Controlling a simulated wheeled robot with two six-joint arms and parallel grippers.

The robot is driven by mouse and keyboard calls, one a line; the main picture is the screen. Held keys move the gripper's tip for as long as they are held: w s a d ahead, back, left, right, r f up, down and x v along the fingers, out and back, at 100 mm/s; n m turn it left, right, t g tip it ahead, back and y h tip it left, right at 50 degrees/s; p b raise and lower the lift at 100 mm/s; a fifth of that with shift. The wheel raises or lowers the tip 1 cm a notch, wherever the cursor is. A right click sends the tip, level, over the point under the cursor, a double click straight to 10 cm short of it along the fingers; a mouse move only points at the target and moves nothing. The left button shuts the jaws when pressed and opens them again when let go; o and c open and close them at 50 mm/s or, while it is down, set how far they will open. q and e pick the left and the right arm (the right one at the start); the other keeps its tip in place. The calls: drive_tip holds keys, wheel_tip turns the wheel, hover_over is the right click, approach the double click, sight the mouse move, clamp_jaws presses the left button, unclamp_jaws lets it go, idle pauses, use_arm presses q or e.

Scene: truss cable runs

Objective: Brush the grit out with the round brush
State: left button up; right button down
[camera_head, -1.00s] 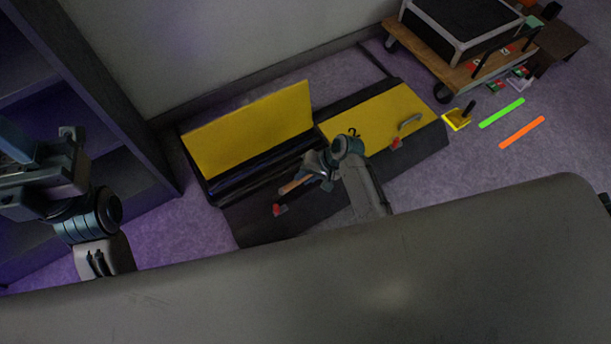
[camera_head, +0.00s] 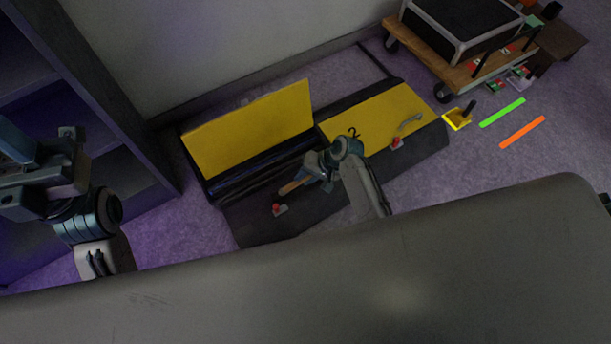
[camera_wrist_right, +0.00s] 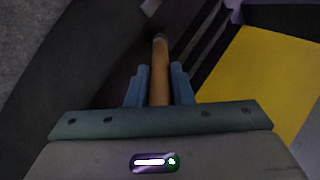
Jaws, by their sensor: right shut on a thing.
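The black cable ramp (camera_head: 235,214) lies on the carpet with yellow lids. Its left lid (camera_head: 248,128) stands raised over the open channel (camera_head: 255,176); its right lid (camera_head: 375,118), marked 2, lies flat. My right gripper (camera_head: 311,178) is over the ramp's near side, beside the open channel, shut on the wooden handle of the round brush (camera_head: 291,186). In the right wrist view the handle (camera_wrist_right: 160,72) runs forward between the fingers to a dark end. The bristles and any grit are too dark to make out. My left gripper (camera_head: 35,185) is at the left edge, its fingers unclear.
Red latches (camera_head: 278,209) and (camera_head: 396,142) sit on the ramp. A yellow dustpan-like item (camera_head: 457,119), a green strip (camera_head: 502,112) and an orange strip (camera_head: 522,132) lie on the floor to the right. A wheeled dolly (camera_head: 470,68) carries a case. Dark shelving stands left.

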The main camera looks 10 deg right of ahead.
drive_tip(key=shift+d+f, duration=0.1)
drive_tip(key=shift+d, duration=0.05)
drive_tip(key=shift+p, duration=3.55)
